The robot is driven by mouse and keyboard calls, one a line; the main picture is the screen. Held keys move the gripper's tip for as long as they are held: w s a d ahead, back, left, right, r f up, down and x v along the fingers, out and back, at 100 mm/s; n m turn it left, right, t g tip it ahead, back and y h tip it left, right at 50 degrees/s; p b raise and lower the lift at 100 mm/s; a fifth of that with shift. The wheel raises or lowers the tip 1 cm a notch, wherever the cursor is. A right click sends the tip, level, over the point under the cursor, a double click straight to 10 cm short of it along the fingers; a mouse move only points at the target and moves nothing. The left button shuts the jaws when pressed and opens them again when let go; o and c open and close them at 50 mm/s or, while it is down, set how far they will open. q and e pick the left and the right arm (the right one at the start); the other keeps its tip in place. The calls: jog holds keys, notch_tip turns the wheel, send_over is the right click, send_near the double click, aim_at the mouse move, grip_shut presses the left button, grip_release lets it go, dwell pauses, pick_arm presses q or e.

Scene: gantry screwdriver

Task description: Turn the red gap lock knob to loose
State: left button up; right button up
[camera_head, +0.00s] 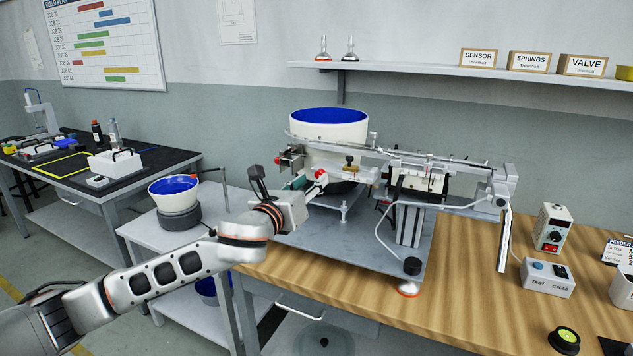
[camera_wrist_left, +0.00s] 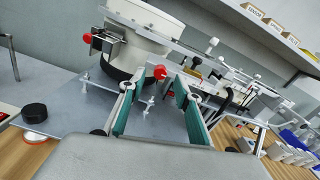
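Two red knobs show on the bowl feeder machine, and no readable label tells which is the gap lock. One red knob (camera_head: 320,174) is right at my left gripper (camera_head: 311,184). In the left wrist view this red knob (camera_wrist_left: 160,72) appears between and just beyond the tips of the open green-padded fingers (camera_wrist_left: 155,88); contact is not visible. The other red knob (camera_head: 278,160) is further left on a small bracket, and also shows in the left wrist view (camera_wrist_left: 87,38). My right gripper is out of view.
The white bowl (camera_head: 328,133) with a blue inside stands behind the knobs. A metal track runs right from it above a grey base plate (camera_head: 380,262). A smaller bowl (camera_head: 172,190) stands on the left side table.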

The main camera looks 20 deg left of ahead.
aim_at(320, 174)
pick_arm(q)
jog(key=shift+w+f, duration=0.15)
jog(key=shift+w, duration=1.2)
grip_shut()
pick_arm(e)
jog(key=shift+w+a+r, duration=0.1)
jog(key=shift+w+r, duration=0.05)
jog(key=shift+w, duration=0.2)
pick_arm(q)
jog(key=shift+r, duration=0.2)
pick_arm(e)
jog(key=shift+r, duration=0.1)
